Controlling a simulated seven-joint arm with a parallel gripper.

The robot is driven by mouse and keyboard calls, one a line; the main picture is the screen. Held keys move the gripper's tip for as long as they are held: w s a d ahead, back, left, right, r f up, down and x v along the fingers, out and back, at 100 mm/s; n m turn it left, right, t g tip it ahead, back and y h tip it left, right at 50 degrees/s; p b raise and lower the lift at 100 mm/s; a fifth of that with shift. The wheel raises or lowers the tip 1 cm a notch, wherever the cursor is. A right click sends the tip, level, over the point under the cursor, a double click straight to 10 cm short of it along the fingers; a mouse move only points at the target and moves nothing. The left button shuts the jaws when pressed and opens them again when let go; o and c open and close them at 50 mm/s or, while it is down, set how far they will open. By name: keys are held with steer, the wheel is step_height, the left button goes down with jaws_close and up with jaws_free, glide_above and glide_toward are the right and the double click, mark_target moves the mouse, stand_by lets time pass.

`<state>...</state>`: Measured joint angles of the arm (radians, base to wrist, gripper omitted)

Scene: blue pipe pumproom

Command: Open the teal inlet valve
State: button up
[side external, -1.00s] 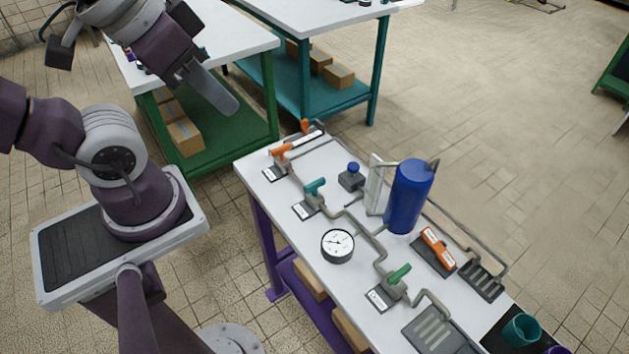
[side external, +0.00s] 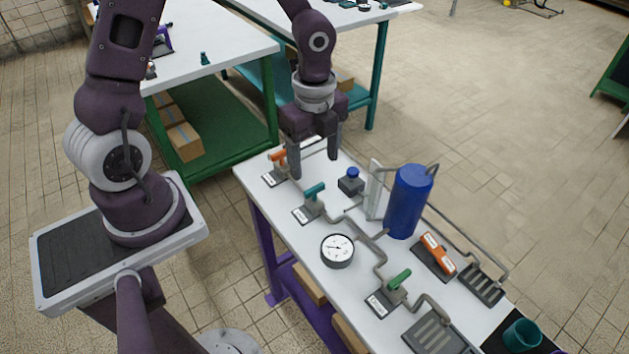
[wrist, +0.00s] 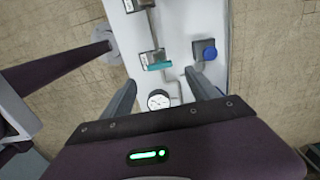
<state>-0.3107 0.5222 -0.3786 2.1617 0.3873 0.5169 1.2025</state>
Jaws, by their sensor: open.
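The teal inlet valve handle (side external: 315,191) sits on the pipe near the left end of the white table, with a labelled plate beside it. In the wrist view the teal handle (wrist: 157,67) lies ahead of the fingers, left of the middle. My gripper (side external: 315,165) points down above the far left part of the table, behind and above the teal handle. Its two fingers are apart with nothing between them. In the wrist view my gripper (wrist: 163,93) shows both fingers spread. It appears clear of the valve.
An orange valve (side external: 278,156) stands close to the left finger. A small box with a blue cap (side external: 351,181) is right of the teal valve. A round gauge (side external: 337,250), a green valve (side external: 399,279) and a blue tank (side external: 409,201) stand further along the table.

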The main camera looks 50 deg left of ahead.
mark_target(314, 187)
step_height(314, 187, down, 7)
steer(key=shift+f, duration=0.1)
steer(key=c, duration=1.4)
